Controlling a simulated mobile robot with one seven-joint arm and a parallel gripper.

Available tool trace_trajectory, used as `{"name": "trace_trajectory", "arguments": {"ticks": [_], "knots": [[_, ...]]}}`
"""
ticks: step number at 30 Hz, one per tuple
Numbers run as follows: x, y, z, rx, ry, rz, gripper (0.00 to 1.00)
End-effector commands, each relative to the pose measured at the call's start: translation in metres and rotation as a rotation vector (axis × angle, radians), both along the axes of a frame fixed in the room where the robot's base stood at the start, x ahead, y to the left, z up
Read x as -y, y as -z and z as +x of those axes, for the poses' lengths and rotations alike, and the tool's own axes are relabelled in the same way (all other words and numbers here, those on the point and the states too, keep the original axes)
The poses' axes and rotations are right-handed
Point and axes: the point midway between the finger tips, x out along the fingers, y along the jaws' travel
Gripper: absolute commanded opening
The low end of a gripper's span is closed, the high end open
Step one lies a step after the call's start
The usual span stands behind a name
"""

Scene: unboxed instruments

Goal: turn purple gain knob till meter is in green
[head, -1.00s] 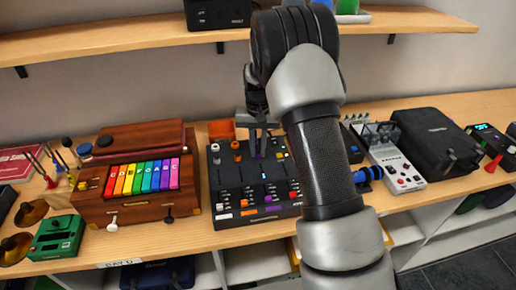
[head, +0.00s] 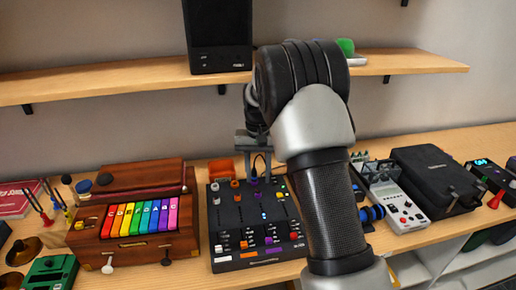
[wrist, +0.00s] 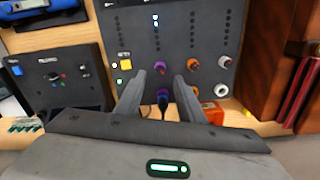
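The black mixer (head: 237,217) stands on the wooden bench with coloured knobs. In the wrist view its purple knob (wrist: 160,67) sits between a yellow button (wrist: 125,64) and an orange knob (wrist: 193,65). In the head view my gripper (head: 256,165) is above the mixer's far edge. Small blue-white lights (wrist: 155,24) glow in the purple column; I see no clear green there. Contact with the purple knob cannot be told.
A rainbow-keyed wooden instrument (head: 143,217) stands close on the left. An orange box (head: 221,169) is behind the mixer. A white-faced device (head: 401,207) and a black case (head: 436,178) are to the right. A shelf (head: 130,83) with a black speaker (head: 217,38) is above.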

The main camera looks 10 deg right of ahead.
Motion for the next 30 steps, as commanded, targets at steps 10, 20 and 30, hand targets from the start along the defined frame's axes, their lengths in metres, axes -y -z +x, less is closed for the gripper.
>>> {"name": "trace_trajectory", "arguments": {"ticks": [10,20,30], "knots": [[0.0,-0.083,0.001,0.003,0.001,0.0,0.35],[0.0,-0.114,0.0,0.001,0.001,0.0,0.35],[0.0,-0.117,-0.002,0.003,0.0,0.001,0.35]]}}
